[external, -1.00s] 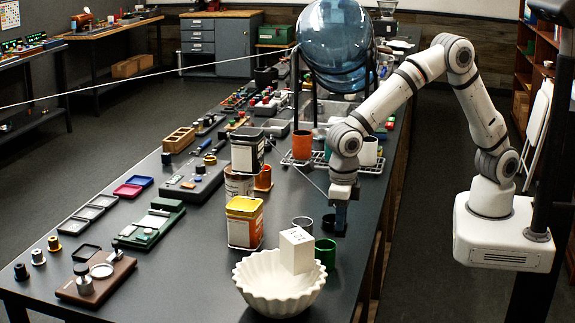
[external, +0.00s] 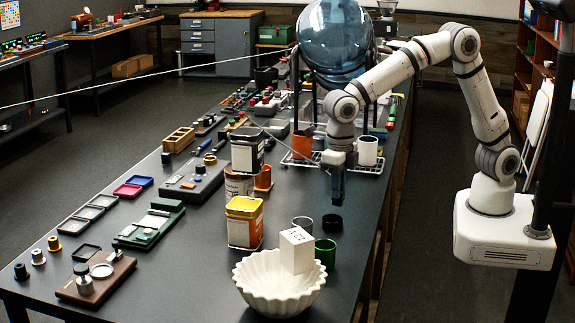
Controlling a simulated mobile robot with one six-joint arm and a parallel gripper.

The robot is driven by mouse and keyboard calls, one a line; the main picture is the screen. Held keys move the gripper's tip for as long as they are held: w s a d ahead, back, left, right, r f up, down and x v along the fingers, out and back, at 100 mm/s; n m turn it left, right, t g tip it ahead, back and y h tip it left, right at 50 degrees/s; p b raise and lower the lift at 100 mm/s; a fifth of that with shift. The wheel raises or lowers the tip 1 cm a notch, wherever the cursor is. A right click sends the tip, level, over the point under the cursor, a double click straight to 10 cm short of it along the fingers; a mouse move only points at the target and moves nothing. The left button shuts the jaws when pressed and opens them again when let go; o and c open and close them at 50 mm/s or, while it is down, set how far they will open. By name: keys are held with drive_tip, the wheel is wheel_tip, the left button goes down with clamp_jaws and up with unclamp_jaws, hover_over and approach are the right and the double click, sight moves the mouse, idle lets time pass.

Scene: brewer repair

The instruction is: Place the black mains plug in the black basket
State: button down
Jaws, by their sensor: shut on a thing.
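My gripper (external: 338,201) points down above the right side of the dark bench and is shut. A small dark thing is between its fingers, hardly told apart from them. A thin grey cord (external: 284,144) runs from the upper left towards the gripper, which fits the black mains plug being held. The plug's shape and prongs cannot be made out. I cannot pick out a black basket for certain. A short black round container (external: 332,223) stands on the bench just below and in front of my gripper, apart from it.
A green cup (external: 325,252), a grey cup (external: 302,227), a white box (external: 296,249) and a fluted white bowl (external: 279,285) stand in front. Tins (external: 244,222) stand left. A wire rack with an orange cup (external: 302,144) and white cup (external: 367,151) is behind.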

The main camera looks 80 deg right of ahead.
drive_tip(key=w+d+r+m+p, duration=0.1)
drive_tip(key=w+d+m+p, duration=0.15)
drive_tip(key=d+m, duration=0.4)
drive_tip(key=shift+n, duration=0.25)
drive_tip(key=f+b, duration=0.3)
drive_tip(key=f, duration=0.2)
drive_tip(key=f+b, duration=0.4)
drive_tip(key=f, duration=0.1)
drive_tip(key=shift+d+f, duration=0.2)
drive_tip(key=shift+f, duration=0.2)
drive_tip(key=c, duration=1.3)
unclamp_jaws()
drive_tip(key=shift+r, duration=0.1)
wheel_tip(320, 180, up, 7)
drive_tip(key=p, duration=0.4)
drive_tip(key=shift+p, duration=0.35)
